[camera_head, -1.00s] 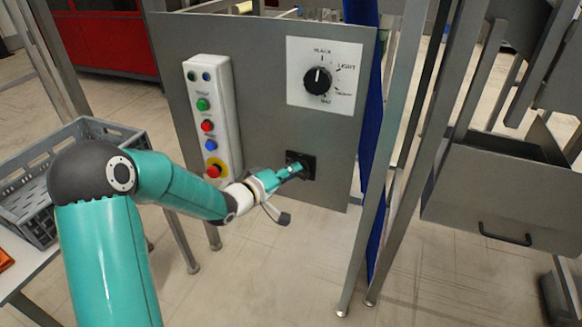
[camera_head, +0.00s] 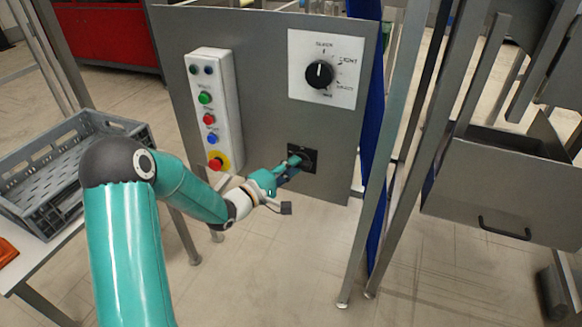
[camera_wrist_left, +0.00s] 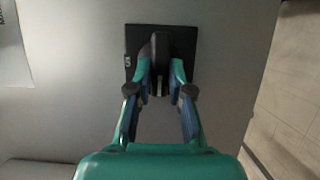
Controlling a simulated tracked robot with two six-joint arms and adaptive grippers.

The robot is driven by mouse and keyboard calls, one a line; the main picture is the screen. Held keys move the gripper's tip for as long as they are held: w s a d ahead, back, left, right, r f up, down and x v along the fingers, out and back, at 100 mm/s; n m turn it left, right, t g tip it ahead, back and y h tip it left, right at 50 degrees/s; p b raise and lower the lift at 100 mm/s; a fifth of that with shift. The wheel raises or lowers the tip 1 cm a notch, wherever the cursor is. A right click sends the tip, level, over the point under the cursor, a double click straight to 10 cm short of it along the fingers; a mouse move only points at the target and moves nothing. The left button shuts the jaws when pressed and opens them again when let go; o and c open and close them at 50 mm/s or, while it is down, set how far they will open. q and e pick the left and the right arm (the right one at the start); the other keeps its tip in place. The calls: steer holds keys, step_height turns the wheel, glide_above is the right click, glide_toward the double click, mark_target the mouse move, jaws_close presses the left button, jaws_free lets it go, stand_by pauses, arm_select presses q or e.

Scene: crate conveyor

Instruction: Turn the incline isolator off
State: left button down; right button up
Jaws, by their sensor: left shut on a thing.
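The incline isolator (camera_head: 311,154) is a black square plate with a dark knob, low on the grey panel in the head view. It also shows in the left wrist view (camera_wrist_left: 187,36), with a white mark at the plate's left edge. My left gripper (camera_head: 293,164) reaches the isolator from the lower left. In the left wrist view its fingers (camera_wrist_left: 160,72) stand on either side of the knob (camera_wrist_left: 159,45) and are shut on it. The fingers partly hide the knob, and I cannot read its setting. My right gripper is not in view.
A white button box (camera_head: 232,110) with several coloured buttons stands left of the isolator, close above my left forearm. A selector dial (camera_head: 319,74) on a white plate is above it. A grey crate (camera_head: 118,131) lies at left. Metal posts (camera_head: 398,150) stand at right.

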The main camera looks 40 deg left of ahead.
arm_select(q)
steer(key=shift+a+f, duration=0.15)
steer(key=shift+a, duration=0.1)
steer(key=c, duration=1.1)
jaws_free()
steer(key=shift+o, duration=0.2)
steer(key=shift+d, duration=0.1)
steer(key=shift+s, duration=0.1)
steer(key=s+a, duration=0.2)
steer(key=s, duration=0.9)
steer(key=shift+s, duration=0.4)
steer(key=shift+d, duration=0.1)
